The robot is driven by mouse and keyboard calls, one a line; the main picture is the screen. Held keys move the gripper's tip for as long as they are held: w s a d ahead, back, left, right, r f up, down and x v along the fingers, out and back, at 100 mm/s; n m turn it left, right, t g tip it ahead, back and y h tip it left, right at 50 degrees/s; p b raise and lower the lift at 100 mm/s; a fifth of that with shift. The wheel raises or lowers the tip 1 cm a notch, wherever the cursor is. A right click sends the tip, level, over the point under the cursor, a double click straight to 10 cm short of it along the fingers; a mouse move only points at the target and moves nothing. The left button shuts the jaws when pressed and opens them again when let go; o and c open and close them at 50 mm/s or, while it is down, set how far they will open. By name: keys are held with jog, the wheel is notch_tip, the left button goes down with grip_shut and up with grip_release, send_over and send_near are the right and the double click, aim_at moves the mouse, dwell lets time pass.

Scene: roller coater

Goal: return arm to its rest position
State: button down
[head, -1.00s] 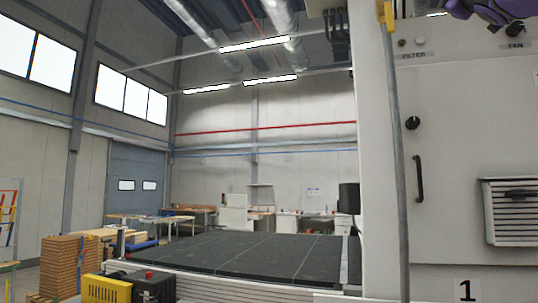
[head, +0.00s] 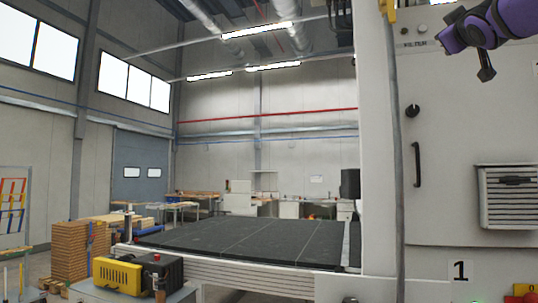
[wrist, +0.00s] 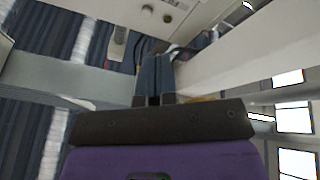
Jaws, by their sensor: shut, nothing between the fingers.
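My purple arm (head: 492,25) reaches into the top right of the head view, in front of the upper part of the white machine cabinet (head: 450,190). My gripper (head: 486,73) is the dark end that hangs below the arm. In the wrist view my gripper (wrist: 154,100) shows its two dark fingers close together, shut and empty. The arm hides part of the cabinet's upper panel and its labels. The rest of the arm is out of view.
The cabinet carries a black knob (head: 412,111), a handle (head: 417,165) and a louvred vent (head: 510,197). A dark conveyor bed (head: 250,240) stretches left of it. A yellow and black unit (head: 120,274) and stacked wood (head: 75,250) stand at lower left.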

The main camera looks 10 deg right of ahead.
jog(key=a+f+m+g+y, duration=0.15)
jog(key=a+f, duration=0.25)
jog(key=f, duration=0.6)
jog(key=s+a+f+g+y, duration=0.1)
jog(key=a+f+g+y, duration=0.25)
jog(key=f, duration=0.65)
jog(key=a+f+g+y, duration=0.2)
jog(key=a+f, duration=0.3)
jog(key=f, duration=0.5)
jog(key=s+a+f+g+y, duration=0.1)
jog(key=s+a+f+g, duration=0.1)
jog(key=f, duration=0.5)
jog(key=s+a+f+g+y, duration=0.1)
jog(key=s+a+f+g, duration=0.2)
jog(key=s+a+f, duration=0.2)
jog(key=s+a+f+g+y, duration=0.1)
jog(key=s+a+f, duration=0.3)
jog(key=f, duration=0.7)
jog(key=shift+s+a+f+g+y, duration=0.25)
jog(key=shift+s+g+y, duration=0.15)
jog(key=shift+s+g, duration=0.5)
jog(key=shift+s+n, duration=0.15)
jog(key=shift+n, duration=0.1)
